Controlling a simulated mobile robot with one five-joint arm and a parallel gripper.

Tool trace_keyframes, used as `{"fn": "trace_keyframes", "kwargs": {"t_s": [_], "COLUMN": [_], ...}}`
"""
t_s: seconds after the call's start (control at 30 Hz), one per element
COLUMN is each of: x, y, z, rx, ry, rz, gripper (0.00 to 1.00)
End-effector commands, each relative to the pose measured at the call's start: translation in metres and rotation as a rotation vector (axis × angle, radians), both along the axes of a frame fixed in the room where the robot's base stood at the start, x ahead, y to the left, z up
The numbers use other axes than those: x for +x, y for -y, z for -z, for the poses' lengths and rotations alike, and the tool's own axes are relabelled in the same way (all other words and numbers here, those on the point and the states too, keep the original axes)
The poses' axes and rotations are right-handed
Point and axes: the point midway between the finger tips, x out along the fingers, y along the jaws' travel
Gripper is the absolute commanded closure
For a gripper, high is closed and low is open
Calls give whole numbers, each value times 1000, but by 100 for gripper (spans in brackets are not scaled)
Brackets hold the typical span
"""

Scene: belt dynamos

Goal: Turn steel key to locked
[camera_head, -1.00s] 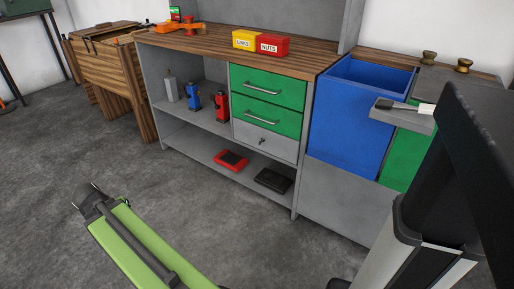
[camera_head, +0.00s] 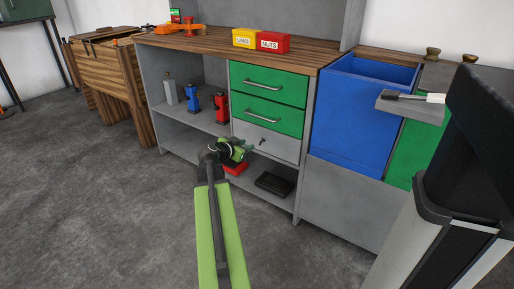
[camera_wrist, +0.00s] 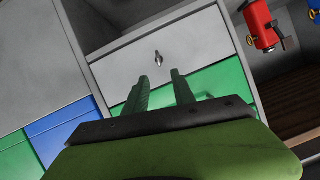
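The small steel key (camera_head: 262,140) sits in the lock on the grey drawer front (camera_head: 280,147), below two green drawers. In the wrist view the key (camera_wrist: 158,58) shows just beyond the fingertips, roughly in line with the gap between them. My gripper (camera_wrist: 160,78) is open and empty, its two green fingers apart. In the head view my gripper (camera_head: 243,150) is in front of the grey drawer, just left of the key, and does not appear to touch it. The key is too small to tell which position it is turned to.
Blue (camera_head: 192,98) and red (camera_head: 221,106) bottle-like items stand on the shelf left of the drawers. A black case (camera_head: 274,183) lies on the lower shelf, beside a red item (camera_head: 236,169) partly behind my arm. A blue bin (camera_head: 345,120) stands right. Open floor lies in front.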

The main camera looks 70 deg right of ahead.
Motion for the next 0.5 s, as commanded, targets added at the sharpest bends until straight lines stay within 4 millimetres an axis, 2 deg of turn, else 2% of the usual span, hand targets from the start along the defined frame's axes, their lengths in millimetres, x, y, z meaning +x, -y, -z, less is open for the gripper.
{"fn": "trace_keyframes", "kwargs": {"t_s": [0.03, 0.3, 0.5], "x": [-2, -12, -17], "y": [16, 76, 104], "z": [11, 36, 45], "rx": [1, 1, 1], "ry": [0, 1, 0], "rz": [3, 2, 0], "gripper": [69, 69, 69]}}
